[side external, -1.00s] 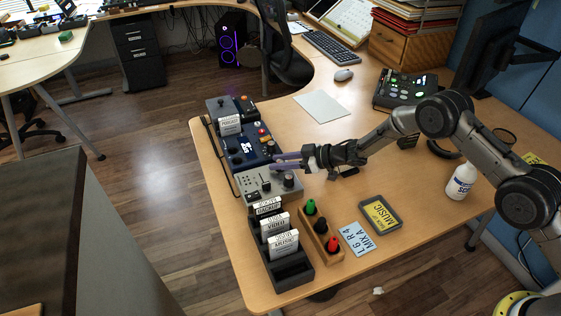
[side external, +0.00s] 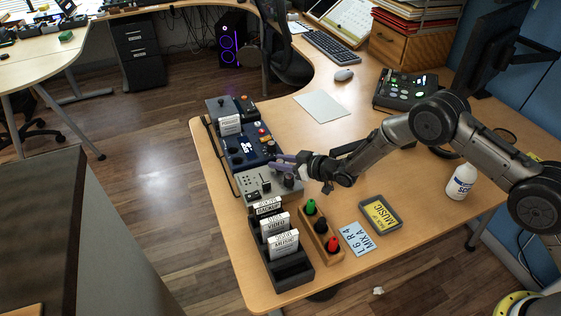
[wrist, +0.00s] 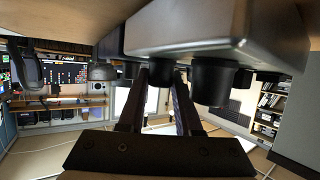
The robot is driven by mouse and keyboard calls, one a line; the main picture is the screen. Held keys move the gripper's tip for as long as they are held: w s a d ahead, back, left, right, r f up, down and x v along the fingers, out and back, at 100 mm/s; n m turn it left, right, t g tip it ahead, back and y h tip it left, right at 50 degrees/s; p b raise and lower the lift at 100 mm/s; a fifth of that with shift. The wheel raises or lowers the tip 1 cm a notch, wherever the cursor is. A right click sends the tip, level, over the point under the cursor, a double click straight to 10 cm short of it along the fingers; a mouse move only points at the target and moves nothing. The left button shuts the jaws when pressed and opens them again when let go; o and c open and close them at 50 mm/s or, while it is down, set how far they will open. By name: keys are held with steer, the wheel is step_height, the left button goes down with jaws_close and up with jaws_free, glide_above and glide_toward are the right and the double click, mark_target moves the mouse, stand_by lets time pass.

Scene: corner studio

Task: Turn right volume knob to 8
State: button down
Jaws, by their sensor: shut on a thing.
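The grey mixer box (side external: 262,188) stands near the left edge of the desk, with small faders and dark knobs on top. My gripper (side external: 276,158) reaches in from the right at its far end. In the wrist view my gripper (wrist: 158,95) has its two fingers on either side of a dark knob (wrist: 154,92) and is shut on it. A second, larger-looking dark knob (wrist: 212,82) is beside the fingers, to the right. In the side view the fingers hide the held knob. The knobs' pointers and number marks are too small to read.
A blue panel (side external: 238,151) adjoins the mixer's far side. A black rack of labelled cards (side external: 290,273) and a wooden holder with coloured pegs (side external: 320,237) stand on the near side. A white bottle (side external: 461,181) is at right. The desk's middle is mostly clear.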

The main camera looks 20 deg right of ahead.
steer(key=shift+m+t+h, duration=0.4)
steer(key=shift+m+h, duration=0.3)
steer(key=shift+m, duration=0.1)
steer(key=shift+h, duration=0.3)
steer(key=c, duration=0.9)
jaws_free()
steer(key=shift+o, duration=0.2)
steer(key=v, duration=1.4)
steer(key=shift+f, duration=0.2)
